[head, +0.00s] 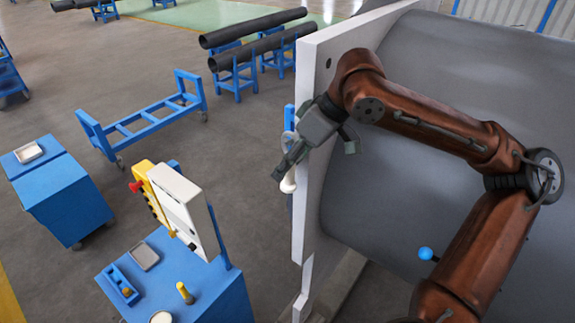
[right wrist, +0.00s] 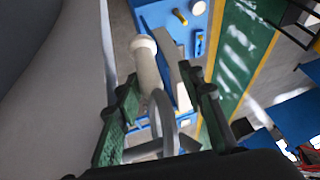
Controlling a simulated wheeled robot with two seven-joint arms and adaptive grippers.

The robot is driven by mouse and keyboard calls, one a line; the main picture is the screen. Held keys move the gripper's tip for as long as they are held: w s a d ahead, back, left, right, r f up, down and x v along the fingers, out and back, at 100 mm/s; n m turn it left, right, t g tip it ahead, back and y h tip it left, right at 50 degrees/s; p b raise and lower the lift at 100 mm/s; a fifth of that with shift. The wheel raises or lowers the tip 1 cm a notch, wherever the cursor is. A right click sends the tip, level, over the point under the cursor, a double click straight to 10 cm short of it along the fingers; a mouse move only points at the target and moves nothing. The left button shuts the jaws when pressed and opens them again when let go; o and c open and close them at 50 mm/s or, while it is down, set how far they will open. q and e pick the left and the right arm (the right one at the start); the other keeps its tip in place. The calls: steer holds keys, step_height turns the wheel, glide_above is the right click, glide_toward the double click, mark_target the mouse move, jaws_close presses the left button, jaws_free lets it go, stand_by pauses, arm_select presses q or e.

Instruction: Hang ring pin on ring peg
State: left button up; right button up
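The cream ring pin (right wrist: 149,68) shows in the right wrist view, with a round knob at its far end and a grey ring at its near end. In the head view a cream part of it (head: 288,184) shows below my right gripper (head: 294,160), beside the pale flange plate (head: 308,210). My right gripper's green fingers (right wrist: 163,92) stand apart on either side of the pin, with visible gaps. A pale grey bar (right wrist: 148,150) lies near the ring; I cannot tell whether it is the ring peg or whether the ring is on it. My left gripper is out of view.
The large grey shell (head: 430,70) stands behind the flange. Blue racks and black pipes stand farther back.

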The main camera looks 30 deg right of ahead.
steer(key=shift+d+f, duration=0.1)
steer(key=v, duration=1.2)
